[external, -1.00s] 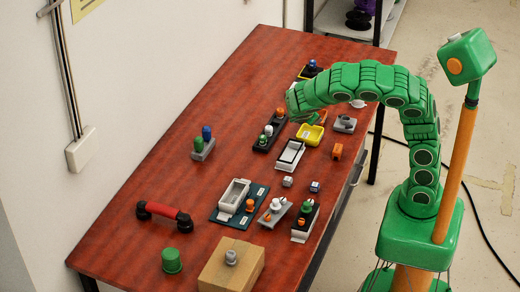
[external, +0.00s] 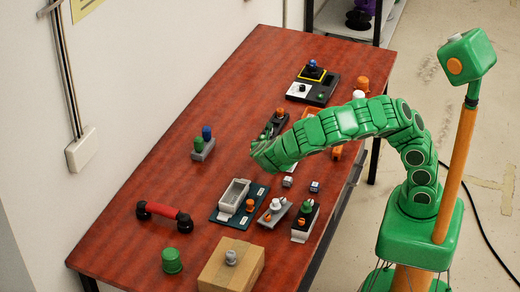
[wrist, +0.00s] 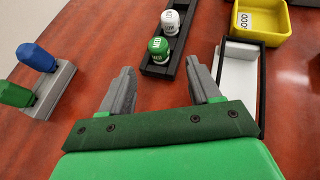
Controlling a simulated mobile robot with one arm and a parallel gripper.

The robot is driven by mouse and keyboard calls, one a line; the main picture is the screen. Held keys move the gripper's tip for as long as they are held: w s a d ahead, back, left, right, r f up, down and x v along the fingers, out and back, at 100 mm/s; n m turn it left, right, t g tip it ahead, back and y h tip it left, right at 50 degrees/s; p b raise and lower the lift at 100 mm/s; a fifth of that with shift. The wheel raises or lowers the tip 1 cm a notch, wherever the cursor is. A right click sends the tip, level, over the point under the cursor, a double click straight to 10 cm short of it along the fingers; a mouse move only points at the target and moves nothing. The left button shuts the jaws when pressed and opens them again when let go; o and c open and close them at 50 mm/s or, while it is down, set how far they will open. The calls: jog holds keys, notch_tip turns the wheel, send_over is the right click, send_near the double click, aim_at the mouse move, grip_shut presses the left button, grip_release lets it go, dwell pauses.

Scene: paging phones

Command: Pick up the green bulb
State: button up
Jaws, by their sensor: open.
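A green bulb (external: 198,144) stands beside a blue bulb (external: 207,133) in a small grey holder (external: 204,153) on the red-brown table. In the wrist view the green bulb (wrist: 14,94) is at the left edge, with the blue bulb (wrist: 37,57) behind it. My gripper (wrist: 162,80) is open and empty, to the right of the holder in both views. In the external view my gripper (external: 259,153) is over the table's middle, its fingers mostly hidden. A round green lettered piece (wrist: 159,46) sits in a black tray (wrist: 156,71) just beyond my fingers.
A white lettered piece (wrist: 170,20) shares the black tray. A white-and-black box (wrist: 257,88) and a yellow tray (wrist: 284,30) are right of my fingers. A cardboard box (external: 215,264), green dome (external: 172,260) and red-handled bar (external: 162,211) stand nearer the front. Table left of the holder is clear.

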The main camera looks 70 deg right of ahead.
jog(key=shift+x, duration=3.7)
jog(key=shift+w, duration=0.1)
jog(key=c, duration=1.1)
